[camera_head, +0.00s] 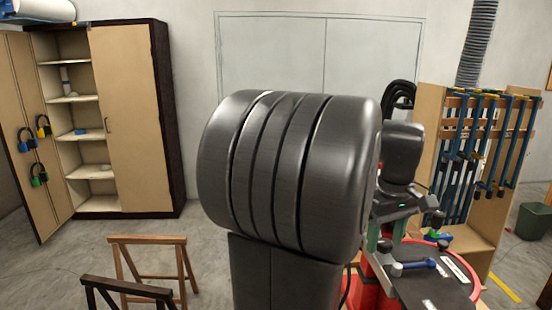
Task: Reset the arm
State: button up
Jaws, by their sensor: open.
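My gripper (386,239) is at the right of the head view, behind the large black joint of my arm. It points down from the dark wrist, and a small green light shows on its body. Its two fingers look apart, with nothing clearly held between them. It hangs over my red base with its dark top. Part of the wrist and arm is hidden behind the large joint.
A tall cabinet (128,120) with an open door stands at the left. Wooden trestles (148,240) stand at front left. A wooden rack (478,232) with blue clamps is behind my gripper at right. A green bin (533,221) stands far right. Grey floor is open at left.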

jog(key=m, duration=1.2)
jog(key=shift+m, duration=1.6)
jog(key=shift+a, duration=0.1)
